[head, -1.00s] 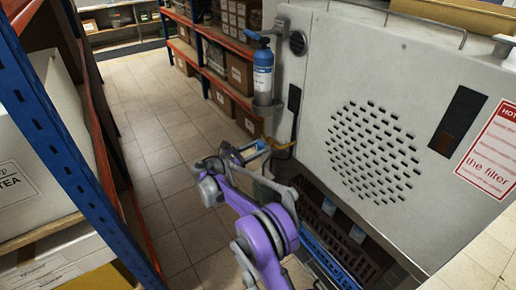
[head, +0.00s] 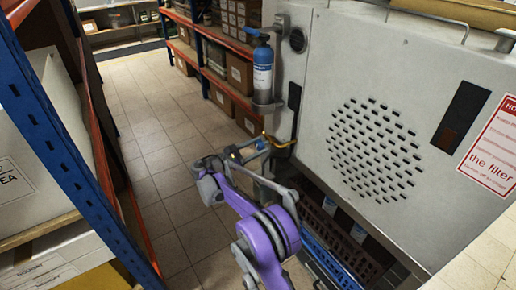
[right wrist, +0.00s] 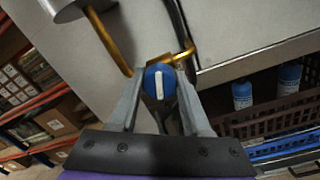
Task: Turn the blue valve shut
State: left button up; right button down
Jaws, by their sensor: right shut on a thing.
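The blue valve (right wrist: 159,82) is a round blue knob with a white bar across its face, on a brass-coloured pipe (right wrist: 113,42). In the right wrist view the white bar points roughly up and down. My right gripper (right wrist: 160,92) has one finger on each side of the knob and is shut on it. In the head view the right gripper (head: 250,150) is at the pipe beside the grey machine, and the blue valve (head: 262,145) is small and partly hidden there. My left gripper is not in view.
A blue gas cylinder (head: 262,70) stands in a bracket above the valve. The grey machine (head: 410,60) fills the right side. Crates with blue-capped bottles (right wrist: 243,95) are below it. Shelving (head: 70,130) stands on the left, with a tiled aisle (head: 160,150) between.

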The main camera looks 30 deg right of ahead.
jog(key=m+b, duration=0.1)
jog(key=m, duration=0.5)
jog(key=shift+m, duration=0.3)
jog(key=m, duration=0.3)
jog(key=shift+r+m+g, duration=0.1)
jog(key=shift+m+g, duration=0.2)
jog(key=shift+w+m+h, duration=0.1)
jog(key=shift+m+h, duration=0.2)
jog(key=shift+m, duration=1.7)
jog(key=shift+c, duration=1.8)
grip_release()
jog(key=a, duration=1)
jog(key=shift+s+a+f, duration=0.25)
jog(key=shift+s+a, duration=0.15)
jog(key=shift+s, duration=0.05)
